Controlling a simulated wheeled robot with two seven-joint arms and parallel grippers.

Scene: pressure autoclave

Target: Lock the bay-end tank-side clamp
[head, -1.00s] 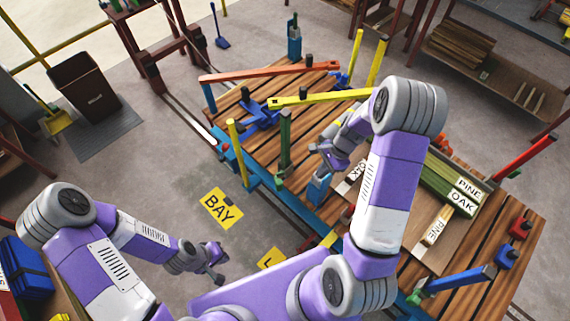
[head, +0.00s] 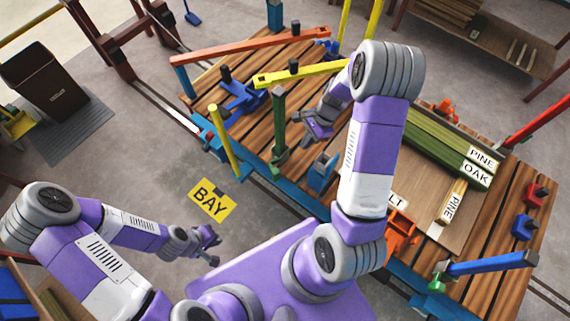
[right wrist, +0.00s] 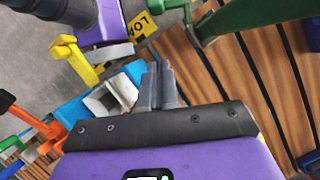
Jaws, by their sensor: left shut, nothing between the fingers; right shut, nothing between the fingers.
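The trolley deck (head: 300,75) carries several coloured clamps; no label shows which one is the bay-end tank-side clamp. Near the BAY floor sign (head: 211,199) are an upright yellow lever (head: 225,140) and an upright green lever (head: 279,120). A blue clamp part (head: 322,173) stands at the near deck edge. My right gripper (head: 314,130) is shut and empty above the deck, right of the green lever. Its closed fingers also show in the right wrist view (right wrist: 157,86), beside a pale grey block on blue (right wrist: 110,97). My left gripper (head: 211,246) is shut and empty above the floor, off the deck.
A long orange-red bar (head: 245,45) and a yellow bar (head: 305,73) lie across the deck's far part. An orange clamp (head: 402,238), a blue lever (head: 492,263) and labelled boards (head: 440,145) are to the right. Floor around the BAY sign is clear.

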